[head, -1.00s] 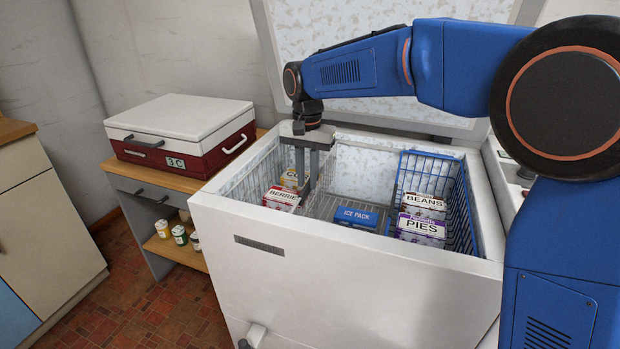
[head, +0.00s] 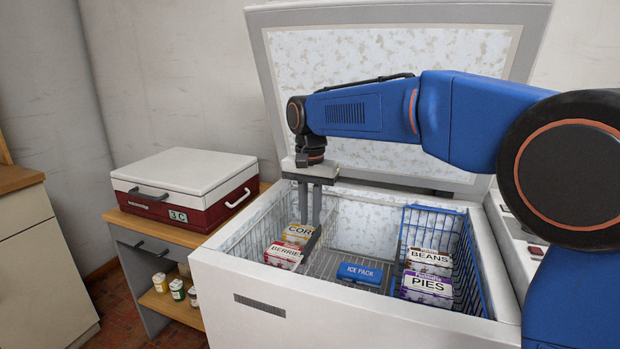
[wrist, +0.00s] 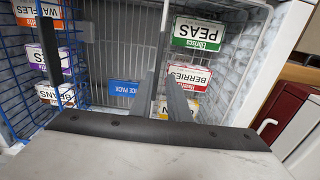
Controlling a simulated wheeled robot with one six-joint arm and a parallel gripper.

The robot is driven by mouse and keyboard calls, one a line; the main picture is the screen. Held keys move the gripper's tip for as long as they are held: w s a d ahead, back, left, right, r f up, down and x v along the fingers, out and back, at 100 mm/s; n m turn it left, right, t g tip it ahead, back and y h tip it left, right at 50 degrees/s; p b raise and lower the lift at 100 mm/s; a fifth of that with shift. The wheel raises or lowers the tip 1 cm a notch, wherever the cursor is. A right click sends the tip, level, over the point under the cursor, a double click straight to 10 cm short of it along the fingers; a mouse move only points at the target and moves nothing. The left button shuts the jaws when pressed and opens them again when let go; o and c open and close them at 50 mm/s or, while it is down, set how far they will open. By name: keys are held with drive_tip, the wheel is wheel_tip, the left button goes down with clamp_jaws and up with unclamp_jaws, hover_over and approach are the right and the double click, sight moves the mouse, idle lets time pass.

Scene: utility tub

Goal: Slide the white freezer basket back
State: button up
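The white freezer basket (head: 260,236) is a pale wire basket at the left inside the open chest freezer. It holds the corn box (head: 298,233) and the berries box (head: 283,255). In the wrist view a peas box (wrist: 198,35) also lies in it. A dark grey bar (head: 309,245) runs along its right side. My gripper (head: 310,222) points down over that side, with its two fingers apart. In the wrist view the fingers (wrist: 162,84) show a gap between them near the basket's edge. Whether they touch it is unclear.
A blue wire basket (head: 468,245) with beans (head: 430,260) and pies (head: 427,288) boxes stands at the right of the freezer. A blue ice pack (head: 360,272) lies between the baskets. The raised lid (head: 400,95) is behind my arm. A red-and-white cooler (head: 185,187) stands left.

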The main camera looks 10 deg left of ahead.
wheel_tip(320, 180, up, 12)
drive_tip(key=shift+f, duration=0.2)
idle(0.4)
